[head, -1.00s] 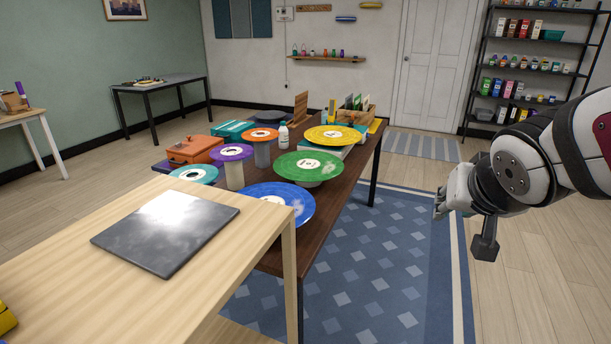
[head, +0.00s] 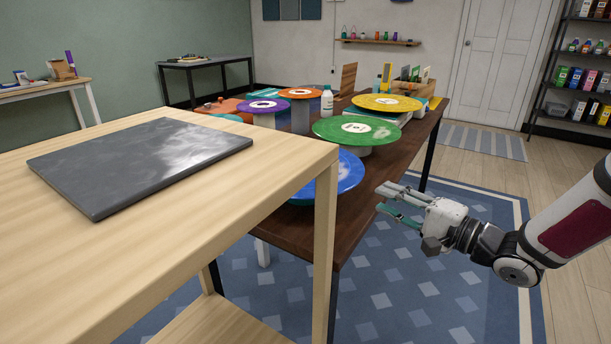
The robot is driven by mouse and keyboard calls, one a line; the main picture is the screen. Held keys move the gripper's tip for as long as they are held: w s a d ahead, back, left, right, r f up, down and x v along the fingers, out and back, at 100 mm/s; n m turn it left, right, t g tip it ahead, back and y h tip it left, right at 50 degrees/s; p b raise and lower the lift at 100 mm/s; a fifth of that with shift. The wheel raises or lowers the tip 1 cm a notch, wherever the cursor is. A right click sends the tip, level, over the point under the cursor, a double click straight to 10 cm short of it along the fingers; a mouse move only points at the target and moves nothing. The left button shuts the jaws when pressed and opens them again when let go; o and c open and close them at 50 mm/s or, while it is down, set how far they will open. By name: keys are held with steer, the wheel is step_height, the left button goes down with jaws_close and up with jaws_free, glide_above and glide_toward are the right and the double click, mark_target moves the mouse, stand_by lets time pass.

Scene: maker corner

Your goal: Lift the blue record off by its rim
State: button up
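The blue record (head: 339,178) lies at the near end of the dark wooden table (head: 304,231), partly hidden behind the corner of the light wooden table. Its rim reaches close to the dark table's right edge. My gripper (head: 384,199) is to the right of the blue record, with its fingers pointing left towards it. The fingers are apart with nothing between them, and a clear gap separates them from the rim.
A green record (head: 357,131) sits raised just behind the blue one. Yellow (head: 387,103), purple (head: 264,106) and orange (head: 299,93) records stand farther back, with a white bottle (head: 327,102). The light wooden table (head: 253,181) bears a dark slab (head: 140,162). Floor right of the dark table is open.

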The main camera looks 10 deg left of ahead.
mark_target(351, 169)
steer(key=b+x, duration=0.2)
steer(key=x, duration=0.6)
steer(key=shift+a, duration=0.15)
steer(key=shift+b+x, duration=1.7)
steer(key=shift+x, duration=0.95)
jaws_close()
steer(key=shift+r, duration=0.1)
